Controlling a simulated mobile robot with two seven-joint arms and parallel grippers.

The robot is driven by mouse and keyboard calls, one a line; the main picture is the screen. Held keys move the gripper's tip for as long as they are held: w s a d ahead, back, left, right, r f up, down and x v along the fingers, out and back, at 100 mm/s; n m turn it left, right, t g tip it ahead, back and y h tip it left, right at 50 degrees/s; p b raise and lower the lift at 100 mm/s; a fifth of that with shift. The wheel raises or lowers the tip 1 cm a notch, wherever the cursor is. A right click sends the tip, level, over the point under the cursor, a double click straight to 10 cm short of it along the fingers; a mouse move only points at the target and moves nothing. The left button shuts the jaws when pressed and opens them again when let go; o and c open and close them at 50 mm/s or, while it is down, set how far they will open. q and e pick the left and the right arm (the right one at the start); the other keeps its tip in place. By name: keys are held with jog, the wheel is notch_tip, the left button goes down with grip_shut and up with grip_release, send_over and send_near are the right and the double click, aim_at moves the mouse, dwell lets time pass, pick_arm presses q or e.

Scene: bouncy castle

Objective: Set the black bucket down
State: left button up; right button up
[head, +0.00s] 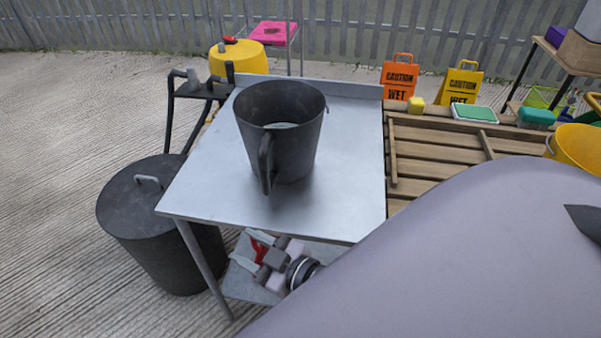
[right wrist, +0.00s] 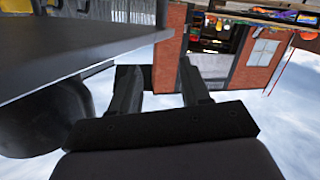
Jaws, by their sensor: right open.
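The black bucket (head: 290,135) stands upright on the metal table (head: 215,180), with its open top up and its dark handle (head: 266,165) toward me. In the right wrist view, my right gripper (right wrist: 157,75) has its two dark fingers spread apart with nothing between them. A dark rounded body (right wrist: 45,118) shows left of the fingers there, apart from them; I cannot tell whether it is the bucket. In the head view, the bucket is clear of any gripper. A large grey arm part of mine covers the lower right. My left gripper is not in view.
A lidded black bin (head: 150,205) stands left of the table, and a black stand (head: 200,90) is behind it. Slatted wood (head: 430,155) adjoins the table's right side. Caution signs (head: 460,84) stand at the back. The tabletop around the bucket is clear.

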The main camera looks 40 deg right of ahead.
jog(key=s+d+f+m+g+h, duration=0.2)
jog(key=s+d+f+m+g, duration=0.2)
jog(key=s+f, duration=0.6)
jog(key=shift+s+f+m+g+h, duration=0.15)
jog(key=shift+f+m+g+h, duration=0.2)
jog(key=shift+f+g, duration=0.2)
notch_tip(320, 180, up, 6)
jog(key=p, duration=0.5)
jog(key=shift+f+p, duration=0.25)
jog(key=shift+p, duration=0.15)
